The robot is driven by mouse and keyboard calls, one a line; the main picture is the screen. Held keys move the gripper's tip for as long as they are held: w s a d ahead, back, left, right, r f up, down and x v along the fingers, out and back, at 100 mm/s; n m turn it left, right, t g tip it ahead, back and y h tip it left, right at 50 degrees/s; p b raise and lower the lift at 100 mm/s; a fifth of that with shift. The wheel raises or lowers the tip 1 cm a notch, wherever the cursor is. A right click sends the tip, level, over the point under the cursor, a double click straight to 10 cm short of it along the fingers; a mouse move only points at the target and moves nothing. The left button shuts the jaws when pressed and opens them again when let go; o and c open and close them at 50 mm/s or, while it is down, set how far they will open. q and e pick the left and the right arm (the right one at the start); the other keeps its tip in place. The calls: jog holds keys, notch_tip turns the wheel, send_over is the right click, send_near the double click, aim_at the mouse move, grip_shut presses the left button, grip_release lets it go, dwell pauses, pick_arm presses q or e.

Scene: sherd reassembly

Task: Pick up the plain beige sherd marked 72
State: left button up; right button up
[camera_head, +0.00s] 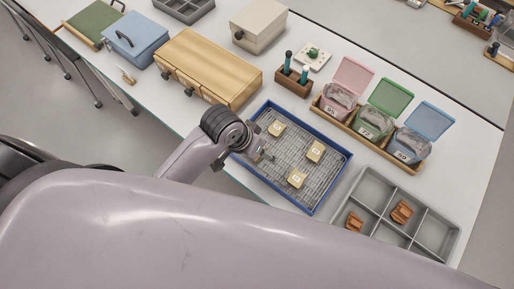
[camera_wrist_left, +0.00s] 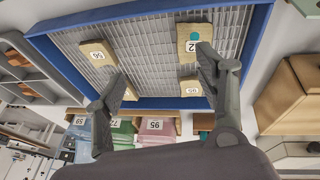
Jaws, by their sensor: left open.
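Beige sherds lie on the wire grid of a blue-rimmed tray (camera_head: 333,181); the head view shows three: one upper left (camera_head: 277,128), one right (camera_head: 314,151), one lower (camera_head: 297,179). In the left wrist view, a sherd (camera_wrist_left: 187,51) by the right fingertip bears a label that seems to read 72, seen inverted and partly covered, and a teal spot. Another numbered sherd (camera_wrist_left: 97,50) lies left, a third (camera_wrist_left: 190,88) nearer the rim. A fourth (camera_wrist_left: 131,94) is partly behind the left finger, its label hidden. My left gripper (camera_head: 266,156) is open and empty over the tray.
Pink, green and blue lidded bins (camera_head: 372,122) in a wooden rack stand beyond the tray. A wooden box (camera_head: 208,66) stands to its upper left, a pen holder (camera_head: 293,82) behind it. A grey compartment tray (camera_head: 378,189) with brown sherds lies at lower right.

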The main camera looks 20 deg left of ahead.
pick_arm(q)
jog(key=w+a+r+m+g+y, duration=0.1)
jog(key=w+r+m+g+y, duration=0.3)
jog(key=r, duration=0.6)
jog(key=f, duration=0.4)
jog(key=f+n+p, duration=0.1)
jog(key=f, duration=0.3)
jog(key=w+f+n+t+h+p, duration=0.1)
jog(key=f, duration=0.3)
jog(key=shift+a+f, duration=0.1)
jog(key=shift+f, duration=0.05)
jog(key=f, duration=0.3)
jog(key=f+p, duration=0.1)
jog(key=shift+s+a+f, duration=0.1)
jog(key=shift+a+f, duration=0.05)
jog(key=shift+a, duration=0.15)
jog(key=shift+f, duration=0.45)
jog(key=c, duration=1.3)
jog(key=shift+r, duration=0.1)
